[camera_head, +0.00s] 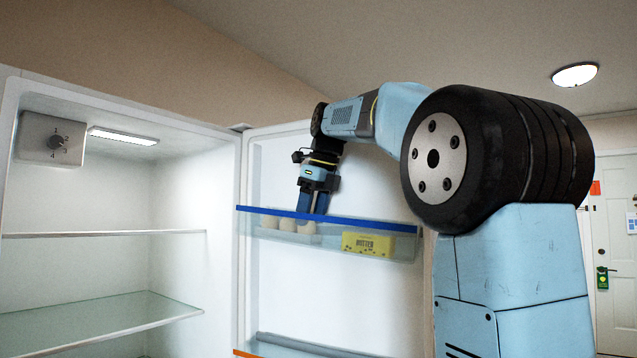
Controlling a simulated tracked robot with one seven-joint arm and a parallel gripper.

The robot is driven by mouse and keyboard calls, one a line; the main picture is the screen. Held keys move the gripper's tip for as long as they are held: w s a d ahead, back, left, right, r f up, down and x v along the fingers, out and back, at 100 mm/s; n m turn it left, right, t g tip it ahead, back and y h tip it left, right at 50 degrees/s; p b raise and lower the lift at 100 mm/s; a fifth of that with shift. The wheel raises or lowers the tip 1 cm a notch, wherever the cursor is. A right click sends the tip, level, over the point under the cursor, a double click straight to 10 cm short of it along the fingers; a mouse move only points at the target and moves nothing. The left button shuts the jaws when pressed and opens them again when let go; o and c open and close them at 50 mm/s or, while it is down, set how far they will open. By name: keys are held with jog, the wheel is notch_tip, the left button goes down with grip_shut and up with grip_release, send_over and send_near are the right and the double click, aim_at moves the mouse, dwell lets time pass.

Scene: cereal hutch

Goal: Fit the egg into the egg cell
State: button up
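Pale eggs sit in a row in an egg holder (310,239) on the upper shelf of the open fridge door. The left egg (268,222), the middle egg (288,225) and the right egg (307,228) show through the clear shelf front. My gripper (313,208) points down at the shelf's blue top edge, directly above the right egg. Its two fingers show with a narrow gap. The blue edge hides the fingertips' surroundings, so I cannot tell whether they touch or hold the right egg. Individual egg cells are not clear.
A yellow butter pack (367,243) stands to the right on the same door shelf, behind the blue rail (370,222). A lower door shelf (300,346) is below. The open fridge interior at left has an empty glass shelf (90,318).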

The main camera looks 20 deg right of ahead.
jog(key=v, duration=0.9)
dwell(0.8)
